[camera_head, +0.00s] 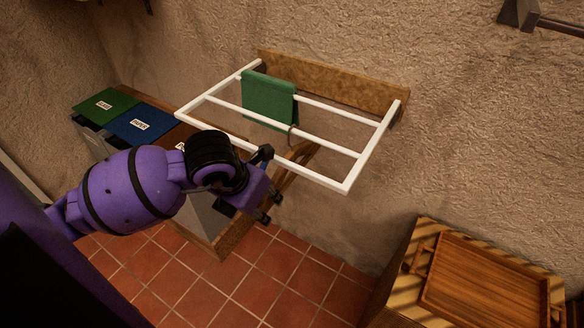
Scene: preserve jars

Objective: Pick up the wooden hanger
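The wooden hanger (299,153) hangs by its grey hook from the middle bar of the white wall rack (347,184). Its brown body slopes down below the rack, and its lower left part is partly hidden by my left gripper. My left gripper (268,185) is just to the left of the hanger, below the rack's front bar. Its fingers are spread apart, with nothing seen between them. I cannot tell whether it touches the hanger. My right gripper is out of view.
A green cloth (268,99) hangs over the rack. Bins with green (104,106) and blue (141,123) lids stand behind my arm. A wooden tray (485,285) lies on a wooden cabinet at lower right. Tiled floor (290,275) is clear between.

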